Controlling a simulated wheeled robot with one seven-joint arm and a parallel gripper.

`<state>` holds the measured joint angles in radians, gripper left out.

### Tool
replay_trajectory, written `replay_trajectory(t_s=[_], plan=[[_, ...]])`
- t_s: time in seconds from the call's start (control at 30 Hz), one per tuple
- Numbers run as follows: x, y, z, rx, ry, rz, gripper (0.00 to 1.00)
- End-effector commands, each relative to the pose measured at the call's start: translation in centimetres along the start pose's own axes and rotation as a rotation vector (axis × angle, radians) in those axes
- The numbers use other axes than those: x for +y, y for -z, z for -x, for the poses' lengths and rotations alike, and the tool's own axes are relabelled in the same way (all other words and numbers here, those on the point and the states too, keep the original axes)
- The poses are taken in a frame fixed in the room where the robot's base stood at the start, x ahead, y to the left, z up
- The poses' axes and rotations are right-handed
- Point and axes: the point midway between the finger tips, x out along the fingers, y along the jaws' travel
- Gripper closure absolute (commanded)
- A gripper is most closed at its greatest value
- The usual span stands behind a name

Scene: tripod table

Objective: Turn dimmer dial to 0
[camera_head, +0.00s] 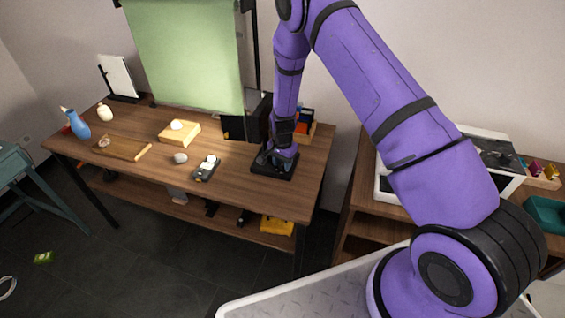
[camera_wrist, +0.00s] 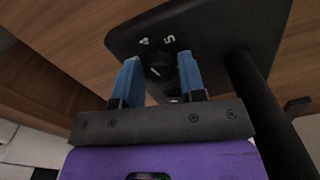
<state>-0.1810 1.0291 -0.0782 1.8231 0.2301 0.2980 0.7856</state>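The dimmer dial (camera_wrist: 160,68) is a small black knob with a white mark on a black base plate (camera_wrist: 215,25). White numerals 4 and 5 show on the plate beyond the knob; other numerals are hidden or out of view. My gripper (camera_wrist: 159,62) has its two blue fingers apart, one on each side of the dial. Narrow gaps seem to show between knob and fingertips, though contact is hard to tell. In the head view, my gripper (camera_head: 278,158) is low over the black base (camera_head: 267,170) at the right of the wooden table, hiding the dial.
A black post (camera_wrist: 262,105) rises from the plate close to my gripper's right side. On the table (camera_head: 235,195) are a dark device (camera_head: 206,169), a grey object (camera_head: 181,158), a wooden block (camera_head: 181,134) and a blue vase (camera_head: 79,124). A green backdrop (camera_head: 185,55) hangs behind.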

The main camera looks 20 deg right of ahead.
Motion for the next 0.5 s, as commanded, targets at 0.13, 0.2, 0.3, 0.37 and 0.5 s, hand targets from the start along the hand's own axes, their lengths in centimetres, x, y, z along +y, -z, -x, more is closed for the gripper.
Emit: replay_trajectory(t_s=[0.13,0.2,0.3,0.37,0.5], plan=[[0.0,0.0,0.01,0.0,0.0,0.0,0.94],[0.0,0.0,0.02,0.0,0.0,0.0,0.93],[0.0,0.0,0.02,0.0,0.0,0.005,0.93],[0.0,0.0,0.02,0.0,0.0,0.014,0.93],[-0.02,-0.02,0.03,0.0,0.0,0.055,0.93]])
